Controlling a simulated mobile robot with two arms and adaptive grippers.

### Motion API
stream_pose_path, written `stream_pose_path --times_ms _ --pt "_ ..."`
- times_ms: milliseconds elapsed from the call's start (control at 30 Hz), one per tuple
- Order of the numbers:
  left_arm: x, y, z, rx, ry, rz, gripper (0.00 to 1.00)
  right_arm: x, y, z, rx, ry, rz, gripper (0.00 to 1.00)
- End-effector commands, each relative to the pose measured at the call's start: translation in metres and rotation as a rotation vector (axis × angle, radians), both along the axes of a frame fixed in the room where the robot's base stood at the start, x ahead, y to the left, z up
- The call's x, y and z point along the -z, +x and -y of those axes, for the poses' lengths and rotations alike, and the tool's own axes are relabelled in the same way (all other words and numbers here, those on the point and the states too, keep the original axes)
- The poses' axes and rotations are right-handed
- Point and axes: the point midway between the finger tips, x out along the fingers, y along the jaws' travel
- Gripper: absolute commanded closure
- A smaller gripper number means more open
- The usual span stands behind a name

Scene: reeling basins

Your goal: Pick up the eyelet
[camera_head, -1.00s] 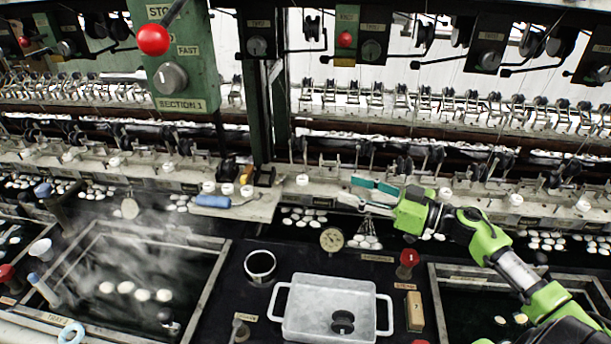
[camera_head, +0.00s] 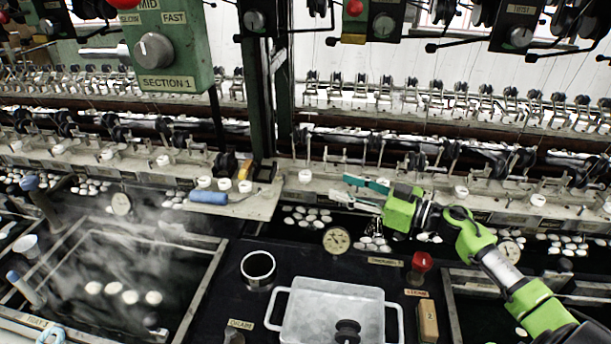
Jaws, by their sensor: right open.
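Several small white ring-like pieces that look like eyelets stand along the machine's ledge. One white eyelet (camera_head: 305,177) is on the ledge just left of my right gripper. Which one is the task's eyelet I cannot tell. My right gripper (camera_head: 340,188) comes in from the right, with its fingers pointing left. It is open, with a gap between the teal-padded finger and the grey one, and nothing shows between them. It is apart from the nearest eyelet. My left gripper is out of view.
A blue-handled tool (camera_head: 208,197) lies on the small shelf (camera_head: 262,205). Below are a round dial (camera_head: 337,240), a dark cup (camera_head: 257,269), a white tray (camera_head: 310,331) with a black spool, and a red knob (camera_head: 421,261). A steaming basin is at left.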

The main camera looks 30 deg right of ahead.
Motion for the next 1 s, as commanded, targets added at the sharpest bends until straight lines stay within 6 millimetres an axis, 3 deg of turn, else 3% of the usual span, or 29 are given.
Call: stream_pose_path --times_ms 200,533,800,1000 --pt "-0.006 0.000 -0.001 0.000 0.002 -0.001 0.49 -0.001 0.029 -0.016 0.001 0.004 0.002 0.57" --pt "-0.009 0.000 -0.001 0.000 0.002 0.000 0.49 0.002 0.046 -0.026 0.000 0.001 0.000 0.57" --pt "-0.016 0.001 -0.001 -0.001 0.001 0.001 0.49 0.004 0.077 -0.039 0.000 0.004 0.002 0.57" --pt "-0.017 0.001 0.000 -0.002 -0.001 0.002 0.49 0.006 0.088 -0.046 -0.001 0.001 -0.001 0.57"
